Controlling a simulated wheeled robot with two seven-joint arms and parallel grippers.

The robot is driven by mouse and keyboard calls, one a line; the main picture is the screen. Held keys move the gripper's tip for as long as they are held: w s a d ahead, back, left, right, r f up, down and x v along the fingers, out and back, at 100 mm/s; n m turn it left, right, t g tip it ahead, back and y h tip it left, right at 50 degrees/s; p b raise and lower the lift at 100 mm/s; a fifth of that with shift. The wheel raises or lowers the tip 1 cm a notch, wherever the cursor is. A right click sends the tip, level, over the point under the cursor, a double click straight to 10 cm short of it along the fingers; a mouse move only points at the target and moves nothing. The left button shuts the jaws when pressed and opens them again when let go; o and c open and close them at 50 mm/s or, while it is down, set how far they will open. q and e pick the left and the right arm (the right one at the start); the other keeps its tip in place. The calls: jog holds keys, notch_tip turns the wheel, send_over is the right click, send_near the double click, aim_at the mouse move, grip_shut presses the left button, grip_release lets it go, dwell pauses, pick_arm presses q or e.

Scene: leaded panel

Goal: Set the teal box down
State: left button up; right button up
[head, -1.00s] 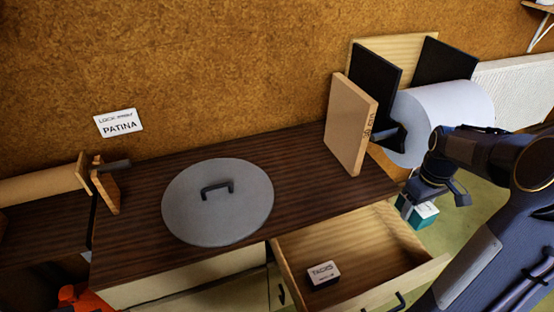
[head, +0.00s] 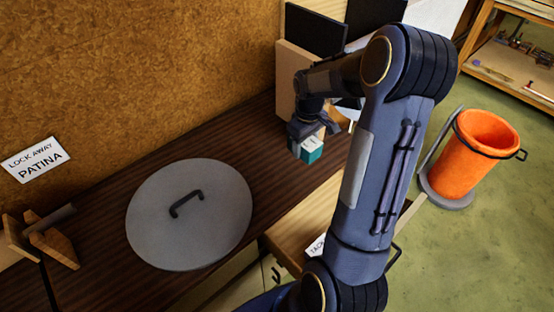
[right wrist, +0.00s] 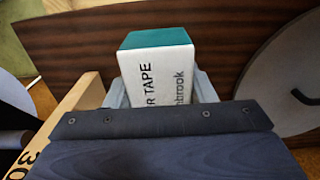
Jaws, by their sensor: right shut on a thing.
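The teal box (head: 313,151) is held in my right gripper (head: 314,137) over the right part of the dark wooden counter top (head: 245,135). I cannot tell whether its underside touches the counter. In the right wrist view the box (right wrist: 156,65) has a teal end and a white label reading "R TAPE", and sits between the two grey fingers of my gripper (right wrist: 160,92). My left gripper is not in view.
A round grey lid (head: 190,225) with a dark handle lies on the counter, left of the box. A wooden board (head: 290,85) and dark panels (head: 315,33) stand behind. An orange bin (head: 478,155) stands on the floor.

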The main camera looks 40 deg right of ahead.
jog(key=p, duration=0.1)
send_over(281, 169)
notch_tip(281, 169, down, 7)
jog(key=shift+r, duration=0.15)
jog(key=shift+f, duration=1.55)
jog(key=shift+f, duration=0.25)
jog(key=o, duration=1)
jog(key=shift+r, duration=0.1)
jog(key=shift+o, duration=0.3)
